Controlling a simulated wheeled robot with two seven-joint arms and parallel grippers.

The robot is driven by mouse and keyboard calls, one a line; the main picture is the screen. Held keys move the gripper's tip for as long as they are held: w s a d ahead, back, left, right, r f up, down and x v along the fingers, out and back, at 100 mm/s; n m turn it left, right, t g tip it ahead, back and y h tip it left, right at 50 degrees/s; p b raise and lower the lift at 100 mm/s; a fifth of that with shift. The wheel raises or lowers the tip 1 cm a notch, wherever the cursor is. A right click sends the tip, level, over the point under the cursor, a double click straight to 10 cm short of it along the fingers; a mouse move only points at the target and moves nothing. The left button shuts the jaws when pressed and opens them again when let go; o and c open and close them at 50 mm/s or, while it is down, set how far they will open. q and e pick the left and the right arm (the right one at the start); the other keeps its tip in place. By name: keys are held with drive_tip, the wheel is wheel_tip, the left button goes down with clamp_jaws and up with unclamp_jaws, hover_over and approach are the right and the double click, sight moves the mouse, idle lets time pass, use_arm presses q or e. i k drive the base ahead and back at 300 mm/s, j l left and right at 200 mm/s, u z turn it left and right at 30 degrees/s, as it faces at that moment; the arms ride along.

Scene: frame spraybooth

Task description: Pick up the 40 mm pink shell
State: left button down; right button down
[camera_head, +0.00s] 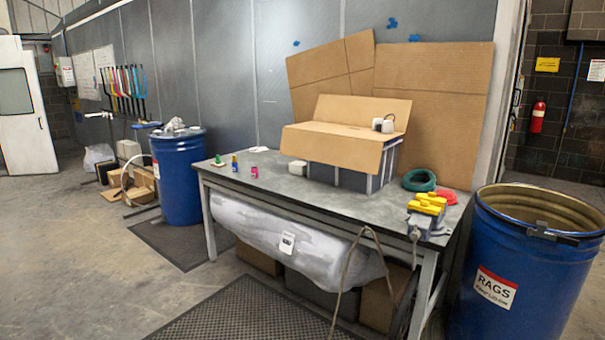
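A small pink object (259,177) lies on the grey workbench (285,190), toward its left part. It looks like a short cylinder on its side, but it is too small to tell its exact shape or size. A second small pink piece (254,171) seems to stand right behind it. Neither of my grippers shows in the head view.
A small blue and yellow item (235,163) and a green one (218,160) stand left of the pink object. Blue drums (179,180) (528,300) flank the bench.

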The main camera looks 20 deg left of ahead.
sight(255, 173)
drive_tip(key=u, duration=0.8)
drive_tip(key=i+u, duration=0.2)
drive_tip(key=i, duration=1.75)
drive_tip(key=i+j+z, duration=0.1)
drive_tip(key=i, duration=0.95)
